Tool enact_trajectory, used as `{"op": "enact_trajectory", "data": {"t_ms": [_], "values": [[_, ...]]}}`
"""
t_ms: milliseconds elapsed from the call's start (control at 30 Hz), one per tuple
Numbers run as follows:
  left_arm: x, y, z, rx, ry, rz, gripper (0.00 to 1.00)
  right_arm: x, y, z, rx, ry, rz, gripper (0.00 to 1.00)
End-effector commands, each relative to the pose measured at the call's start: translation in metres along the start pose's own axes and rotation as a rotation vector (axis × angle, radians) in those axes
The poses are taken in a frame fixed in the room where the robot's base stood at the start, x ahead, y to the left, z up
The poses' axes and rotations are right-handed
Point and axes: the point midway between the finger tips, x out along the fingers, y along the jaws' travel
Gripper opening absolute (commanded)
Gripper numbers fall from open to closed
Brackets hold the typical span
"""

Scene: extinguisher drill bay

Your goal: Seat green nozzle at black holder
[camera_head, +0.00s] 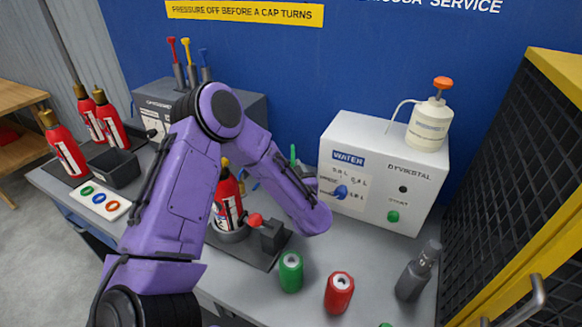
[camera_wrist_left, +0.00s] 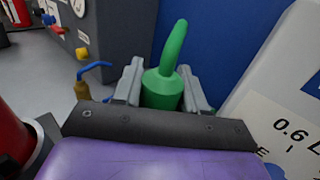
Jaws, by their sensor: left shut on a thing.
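The green nozzle (camera_wrist_left: 165,88) stands between the two grey fingers of my left gripper (camera_wrist_left: 162,95) in the left wrist view, its curved tip pointing up. My left gripper is shut on it. In the head view only the green tip (camera_head: 293,154) shows above my purple forearm; the fingers are hidden. A small black block (camera_head: 272,236), which may be the black holder, sits on a dark base on the bench, below my forearm, beside a red knob (camera_head: 254,219). The nozzle is held above the bench, apart from this block. My right gripper is not in view.
A red extinguisher (camera_head: 226,205) stands in a ring beside the block, partly behind my arm. A white water box (camera_head: 383,172) is at the right. Green (camera_head: 291,271) and red (camera_head: 339,292) cylinders and a grey bottle (camera_head: 416,272) stand in front.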

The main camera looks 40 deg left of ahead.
Motion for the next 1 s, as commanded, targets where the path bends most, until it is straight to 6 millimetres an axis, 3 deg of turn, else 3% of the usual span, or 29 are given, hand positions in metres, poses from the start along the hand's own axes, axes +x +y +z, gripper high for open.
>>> {"op": "enact_trajectory", "data": {"t_ms": [1000], "values": [[0.0, 0.0, -0.062, 0.0, 0.0, 0.001, 0.07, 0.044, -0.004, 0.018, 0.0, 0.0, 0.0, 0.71]]}}
